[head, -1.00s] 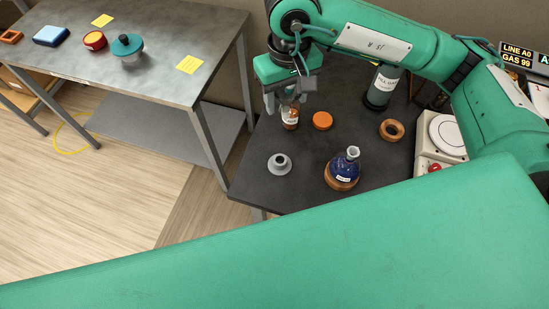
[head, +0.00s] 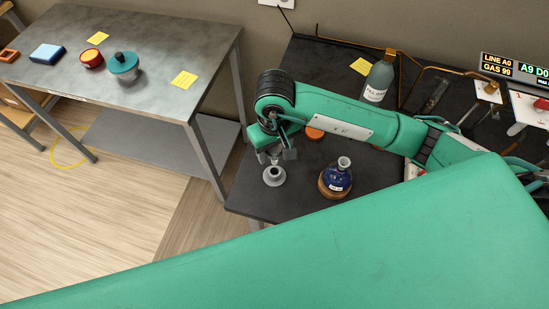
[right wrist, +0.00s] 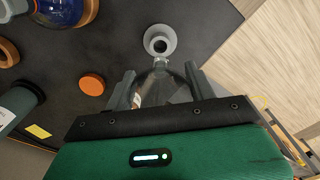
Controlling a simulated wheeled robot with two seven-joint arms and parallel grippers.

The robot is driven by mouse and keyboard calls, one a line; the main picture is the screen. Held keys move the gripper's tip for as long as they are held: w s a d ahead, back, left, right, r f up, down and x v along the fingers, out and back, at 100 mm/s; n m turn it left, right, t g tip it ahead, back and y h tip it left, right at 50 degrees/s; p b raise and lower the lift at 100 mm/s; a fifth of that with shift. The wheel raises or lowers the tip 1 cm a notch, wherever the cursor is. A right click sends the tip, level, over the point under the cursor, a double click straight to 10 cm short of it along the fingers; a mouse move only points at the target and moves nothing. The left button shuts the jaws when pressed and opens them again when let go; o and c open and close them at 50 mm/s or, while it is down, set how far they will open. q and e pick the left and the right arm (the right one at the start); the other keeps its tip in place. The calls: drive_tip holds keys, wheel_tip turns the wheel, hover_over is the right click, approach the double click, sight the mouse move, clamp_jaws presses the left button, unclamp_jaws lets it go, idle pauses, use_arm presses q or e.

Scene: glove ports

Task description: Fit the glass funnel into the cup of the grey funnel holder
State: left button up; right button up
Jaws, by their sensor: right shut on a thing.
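The grey funnel holder (head: 274,177) stands on the dark bench near its front left corner, and its round cup opening faces up. It also shows in the right wrist view (right wrist: 160,40). My right gripper (head: 272,156) is just above and behind the holder. It is shut on the clear glass funnel (right wrist: 161,82), which shows between the two fingers in the right wrist view. The funnel's narrow end points toward the holder and appears outside the cup; the exact gap is hard to tell. In the head view the funnel is hardly visible. My left gripper is not in view.
A blue flask (head: 337,178) sits on a cork ring to the right of the holder. An orange lid (head: 315,134) lies behind, partly covered by my arm. A grey-green bottle (head: 378,80) stands farther back. A steel table (head: 160,75) is at the left.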

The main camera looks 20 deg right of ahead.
sight(274, 163)
wheel_tip(274, 163, down, 7)
drive_tip(key=shift+r+p, duration=0.15)
drive_tip(key=shift+p, duration=0.7)
drive_tip(key=shift+f+b, duration=0.45)
drive_tip(key=shift+b, duration=0.25)
drive_tip(key=o, duration=1)
drive_tip(key=shift+r, duration=0.1)
